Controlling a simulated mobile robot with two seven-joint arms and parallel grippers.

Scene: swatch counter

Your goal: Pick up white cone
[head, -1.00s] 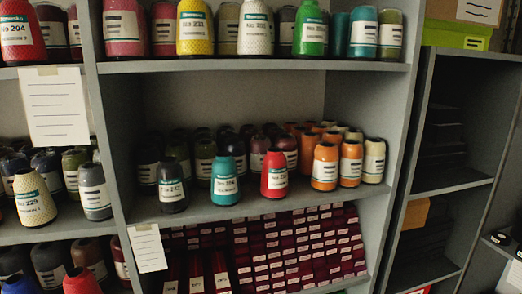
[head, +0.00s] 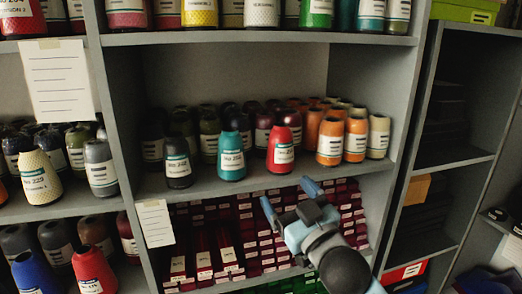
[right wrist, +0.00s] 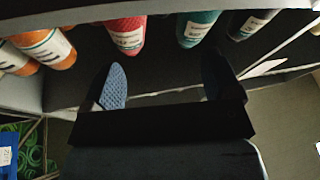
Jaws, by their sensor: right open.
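A white cone (head: 262,12) stands on the top shelf, its top cut off by the head view's edge. A paler off-white cone (head: 378,136) stands at the right end of the middle shelf, and a cream cone (head: 37,177) is on the left unit. My right gripper (head: 290,200) is open and empty, in front of the dark red boxes below the middle shelf. In the right wrist view its fingers (right wrist: 162,84) are apart with nothing between them. My left gripper is not in view.
The middle shelf's front row holds a black cone (head: 178,162), a teal cone (head: 231,157), a red cone (head: 281,150) and several orange ones (head: 330,142). More cones stand close behind. A paper note (head: 154,223) hangs on the shelf edge. Dark shelving stands to the right.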

